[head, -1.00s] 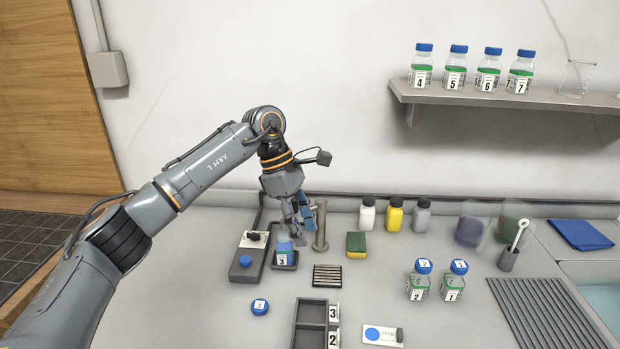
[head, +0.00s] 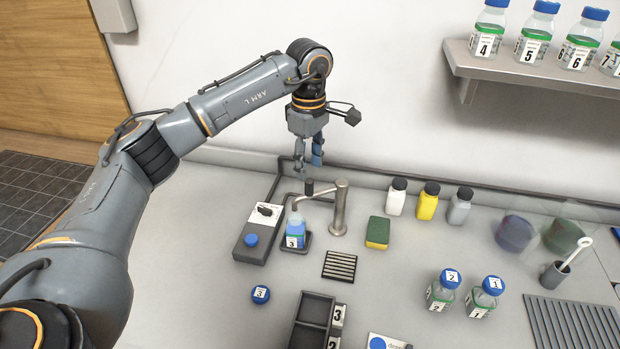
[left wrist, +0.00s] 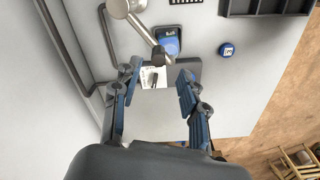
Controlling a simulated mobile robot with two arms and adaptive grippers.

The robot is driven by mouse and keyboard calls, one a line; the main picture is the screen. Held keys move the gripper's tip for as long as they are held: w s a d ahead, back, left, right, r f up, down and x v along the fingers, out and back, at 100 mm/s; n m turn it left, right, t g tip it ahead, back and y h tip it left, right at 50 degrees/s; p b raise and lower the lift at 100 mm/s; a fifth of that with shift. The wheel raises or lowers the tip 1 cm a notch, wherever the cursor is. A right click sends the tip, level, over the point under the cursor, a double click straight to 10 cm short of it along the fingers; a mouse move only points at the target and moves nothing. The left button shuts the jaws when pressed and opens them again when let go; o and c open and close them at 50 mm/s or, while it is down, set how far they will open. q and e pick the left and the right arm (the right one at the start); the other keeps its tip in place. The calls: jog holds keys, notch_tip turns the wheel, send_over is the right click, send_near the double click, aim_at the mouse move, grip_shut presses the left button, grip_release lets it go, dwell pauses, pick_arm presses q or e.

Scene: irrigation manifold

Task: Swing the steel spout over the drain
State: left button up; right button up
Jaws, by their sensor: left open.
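The steel spout (head: 340,208) stands as an upright post, and its thin arm points left with its end over the bottle marked 3 (head: 296,238). A black knob (head: 309,187) shows on the spout arm. The drain, a dark slotted grate (head: 340,265), lies in front of the post, and the spout's end is not over it. My left gripper (head: 309,166) is open and empty, above and behind the spout arm. In the left wrist view the spout arm (left wrist: 142,30) ends just beyond the open fingers (left wrist: 158,78). My right gripper is not in view.
A grey box with a blue button (head: 251,240) is left of the bottle. A sponge (head: 377,233) and several small bottles stand right of the post. A loose blue cap (head: 261,294) and a dark rack (head: 315,318) lie in front.

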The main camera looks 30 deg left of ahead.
aim_at(310, 181)
pick_arm(q)
jog(key=shift+w+f+p, duration=0.1)
jog(key=shift+f+p, duration=0.55)
jog(key=shift+f, duration=2.55)
jog(key=shift+c, duration=0.3)
grip_shut()
